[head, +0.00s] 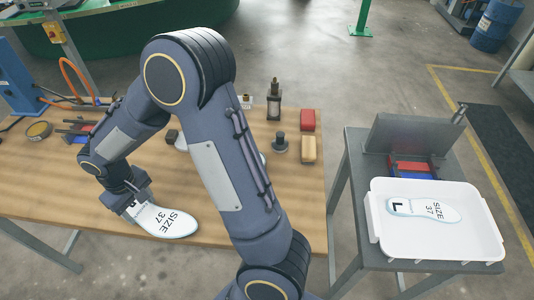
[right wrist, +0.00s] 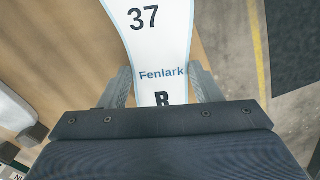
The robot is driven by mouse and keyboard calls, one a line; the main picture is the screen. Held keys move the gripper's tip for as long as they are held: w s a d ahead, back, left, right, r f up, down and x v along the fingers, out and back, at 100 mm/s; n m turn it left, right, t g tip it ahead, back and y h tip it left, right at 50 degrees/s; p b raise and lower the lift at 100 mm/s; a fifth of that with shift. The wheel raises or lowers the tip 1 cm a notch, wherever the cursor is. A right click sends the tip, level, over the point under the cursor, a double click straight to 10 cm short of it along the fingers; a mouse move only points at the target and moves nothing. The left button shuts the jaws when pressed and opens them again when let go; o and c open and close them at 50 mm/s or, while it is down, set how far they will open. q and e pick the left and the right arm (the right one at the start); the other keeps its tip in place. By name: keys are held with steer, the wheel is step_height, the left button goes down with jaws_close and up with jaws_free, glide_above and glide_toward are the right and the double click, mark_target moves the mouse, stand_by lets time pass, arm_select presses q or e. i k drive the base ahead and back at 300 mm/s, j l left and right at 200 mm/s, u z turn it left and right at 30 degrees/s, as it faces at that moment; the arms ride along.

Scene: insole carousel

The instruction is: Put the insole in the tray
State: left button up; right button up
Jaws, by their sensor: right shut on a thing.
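A white insole (head: 168,220) marked "SIZE 37" is at the front edge of the wooden table in the head view. My right gripper (head: 133,202) is shut on its narrow end. In the right wrist view the insole (right wrist: 158,45) shows "37", "Fenlark" and a partly hidden "R" between the fingers (right wrist: 163,88). I cannot tell whether it touches the table or is just above it. The white tray (head: 440,250) stands at the right on a grey stand. A second insole (head: 424,210), marked "L" and "SIZE 37", lies in it. My left gripper is not in view.
The wooden table (head: 40,185) holds a red block (head: 308,120), a tan block (head: 308,149), a dark bottle (head: 274,105) and a round tape-like item (head: 39,130). A floor gap separates it from the grey stand (head: 360,190). An upright grey panel (head: 412,138) stands behind the tray.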

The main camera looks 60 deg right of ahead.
mark_target(431, 240)
steer(key=k+l, duration=0.15)
steer(key=k, duration=0.4)
steer(key=k+l, duration=0.2)
steer(key=k, duration=0.35)
steer(key=k+l, duration=0.15)
steer(key=k, duration=0.4)
steer(key=k+l, duration=0.35)
steer(key=k, duration=0.15)
steer(key=k+l, duration=0.35)
steer(key=i+l, duration=0.15)
steer(key=i, duration=0.15)
